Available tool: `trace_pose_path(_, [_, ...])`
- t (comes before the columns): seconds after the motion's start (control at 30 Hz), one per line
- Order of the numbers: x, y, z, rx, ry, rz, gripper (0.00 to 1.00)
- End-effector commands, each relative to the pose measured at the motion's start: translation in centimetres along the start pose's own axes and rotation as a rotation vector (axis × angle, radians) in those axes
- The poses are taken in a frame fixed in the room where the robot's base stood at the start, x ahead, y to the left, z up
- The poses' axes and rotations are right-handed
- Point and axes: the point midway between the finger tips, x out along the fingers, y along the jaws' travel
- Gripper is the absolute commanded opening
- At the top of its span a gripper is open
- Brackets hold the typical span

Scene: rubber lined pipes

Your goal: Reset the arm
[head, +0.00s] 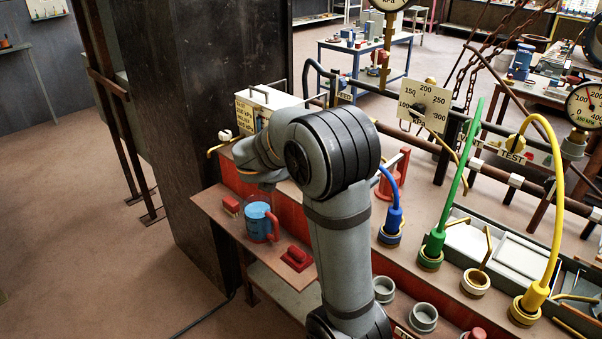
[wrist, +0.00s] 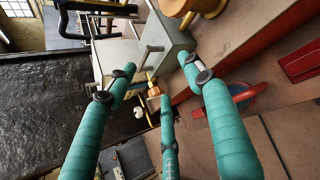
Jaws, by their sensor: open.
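My arm rises through the middle of the head view and bends at a large dark joint. Its wrist end points left, over the bench's left end. My gripper (wrist: 157,74) shows in the wrist view with teal, ribbed fingers spread apart. It is open, and nothing is visible between the fingers. The head view does not show the fingers clearly. A pale box with a handle (wrist: 160,42) lies beyond the fingertips in the wrist view. A blue can with a red handle (head: 258,222) stands on the side shelf below my wrist; the right finger partly hides it in the wrist view.
A dark column (head: 228,90) stands close left of my wrist. Blue (head: 393,215), green (head: 440,215) and yellow (head: 540,280) hoses rise from sockets on the right. A red block (head: 297,258) sits on the side shelf (head: 215,215). Open floor lies at far left.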

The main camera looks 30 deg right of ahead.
Motion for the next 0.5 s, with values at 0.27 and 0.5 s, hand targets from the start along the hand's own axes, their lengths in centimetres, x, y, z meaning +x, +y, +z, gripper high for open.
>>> trace_pose_path(0.27, [-0.43,0.12,-1.56,0.008,0.023,0.012,0.52])
trace_pose_path(0.5, [-0.44,0.12,-1.56,0.008,0.023,0.012,0.52])
